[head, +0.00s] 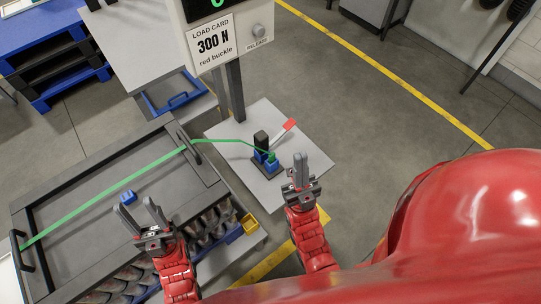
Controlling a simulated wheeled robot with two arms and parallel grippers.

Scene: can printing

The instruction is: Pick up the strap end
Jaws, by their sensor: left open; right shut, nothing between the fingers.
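A green strap (105,194) runs in a nearly straight line across the top of a dark cart. One end passes by the handle at the cart's left edge, and the other crosses to a small black and blue fixture (261,142) with a red-tipped lever. A green piece (271,157) sits at the fixture, where the strap meets it. Whether either end is loose is too small to tell. My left gripper (137,207) is open and empty over the cart's front part, apart from the strap. My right gripper (300,160) is shut and empty, just right of the fixture.
A small blue block (128,197) lies on the cart (90,235) near my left gripper. A sign reading "LOAD CARD 300 N red buckle" (213,43) hangs on a post above the grey plate (310,138). Floor at the right is open.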

